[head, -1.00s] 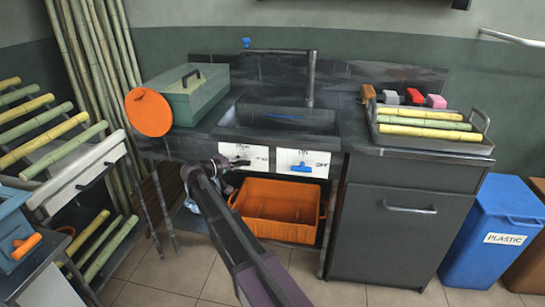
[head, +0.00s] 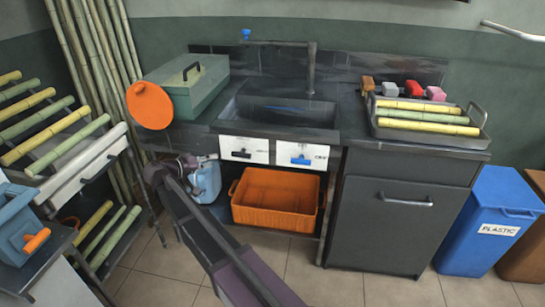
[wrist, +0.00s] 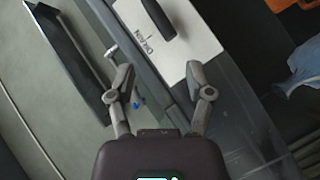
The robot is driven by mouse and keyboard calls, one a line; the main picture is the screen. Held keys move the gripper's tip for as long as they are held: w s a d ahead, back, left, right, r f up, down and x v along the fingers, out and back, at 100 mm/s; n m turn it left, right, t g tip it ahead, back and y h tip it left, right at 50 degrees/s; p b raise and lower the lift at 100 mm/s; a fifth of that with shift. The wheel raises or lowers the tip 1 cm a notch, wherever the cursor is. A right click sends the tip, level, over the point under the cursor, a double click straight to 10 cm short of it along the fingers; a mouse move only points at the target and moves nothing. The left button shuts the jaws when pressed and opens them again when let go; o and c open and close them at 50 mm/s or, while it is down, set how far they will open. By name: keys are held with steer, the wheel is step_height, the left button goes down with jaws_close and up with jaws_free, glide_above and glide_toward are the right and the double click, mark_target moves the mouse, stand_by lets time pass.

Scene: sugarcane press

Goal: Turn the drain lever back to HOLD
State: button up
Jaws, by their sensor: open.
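The drain lever (head: 241,155) is a black handle on the left white plate (head: 229,144) under the sink, lying roughly level across it. In the wrist view the black lever (wrist: 160,20) is at the top, cut by the frame edge, on the plate (wrist: 190,45) marked DRAIN. Its HOLD mark cannot be read. My gripper (wrist: 160,80) is open and empty, its fingertips short of the lever and not touching it. In the head view my gripper (head: 203,159) is left of the plate, partly hidden by my wrist.
A second plate with a blue lever (head: 301,160) is just right. The sink (head: 275,112) is above. A cane rack (head: 62,165) stands left. The floor in front is open.

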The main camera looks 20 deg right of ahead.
steer(key=s+d+r+m+g+y+p, duration=0.1)
steer(key=s+d+r+y+p, duration=0.3)
steer(key=s+d+p, duration=0.4)
steer(key=s+d+r+g+y+p, duration=0.3)
steer(key=s+d+r+y+p, duration=0.2)
steer(key=s+p, duration=0.7)
steer(key=shift+d+r+m+p, duration=0.4)
steer(key=shift+d+r+p, duration=0.75)
steer(key=shift+d+p, duration=0.5)
steer(key=shift+w, duration=0.1)
steer(key=w+a+f+n+t+h+b, duration=0.3)
steer(key=w+a+f+n+b, duration=0.2)
steer(key=b, duration=0.7)
steer(key=w+a+f+n+t+h+b, duration=0.4)
steer(key=w+a+f+n+b, duration=0.2)
steer(key=w+a+b, duration=0.4)
steer(key=shift+w+f+n+b, duration=0.2)
steer(key=shift+w+n+b, duration=0.3)
steer(key=shift+b, duration=0.5)
steer(key=shift+w+d, duration=0.15)
